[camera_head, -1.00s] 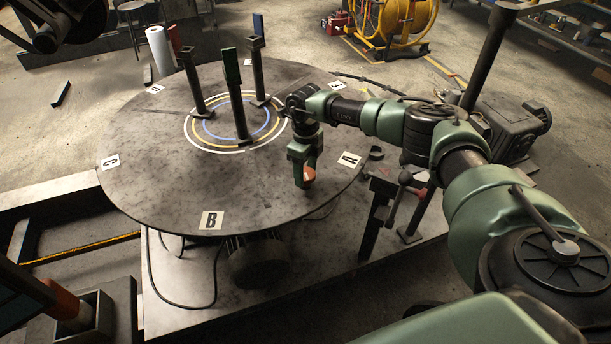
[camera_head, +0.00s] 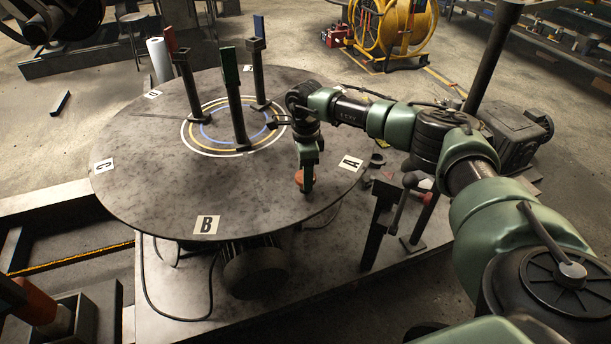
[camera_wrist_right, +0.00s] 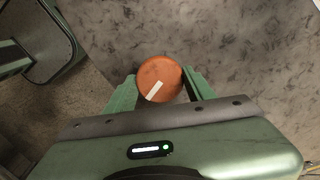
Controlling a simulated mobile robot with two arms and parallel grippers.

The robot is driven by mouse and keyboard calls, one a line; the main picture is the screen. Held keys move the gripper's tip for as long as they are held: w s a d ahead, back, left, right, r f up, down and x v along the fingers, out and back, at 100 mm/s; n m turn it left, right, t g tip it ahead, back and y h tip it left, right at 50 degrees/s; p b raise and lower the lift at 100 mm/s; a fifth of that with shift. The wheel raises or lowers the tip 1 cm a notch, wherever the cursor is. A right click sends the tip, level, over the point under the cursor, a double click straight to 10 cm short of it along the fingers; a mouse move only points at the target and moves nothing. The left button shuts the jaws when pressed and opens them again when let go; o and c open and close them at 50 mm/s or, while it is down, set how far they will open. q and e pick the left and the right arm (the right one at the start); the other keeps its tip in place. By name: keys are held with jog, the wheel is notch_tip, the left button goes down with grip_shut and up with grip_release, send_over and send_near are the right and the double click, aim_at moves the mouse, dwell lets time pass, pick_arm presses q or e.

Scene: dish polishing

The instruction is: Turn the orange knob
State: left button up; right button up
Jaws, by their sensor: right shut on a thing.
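The orange knob (camera_head: 301,179) is on the round dark table near the A label. In the right wrist view the knob (camera_wrist_right: 159,78) is round with a white mark that points to the lower left. My right gripper (camera_head: 306,185) comes down over it from above, and its green fingers (camera_wrist_right: 158,90) stand on both sides of the knob, shut on it. In the head view the gripper hides part of the knob. My left gripper is not in view; only dark parts show at the top left corner.
The round table (camera_head: 150,180) has labels A (camera_head: 350,163), B (camera_head: 207,224) and C (camera_head: 104,166). Several upright posts, one with a green top (camera_head: 230,66), stand around its ringed centre. A clamp-like stand (camera_head: 381,215) is by the right edge. The front of the tabletop is clear.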

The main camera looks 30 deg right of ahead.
jog(key=shift+w+r, duration=0.1)
jog(key=shift+r, duration=0.05)
dwell(0.3)
jog(key=o, duration=1.4)
notch_tip(320, 180, up, 8)
jog(key=shift+f+b, duration=0.15)
jog(key=shift+b, duration=0.5)
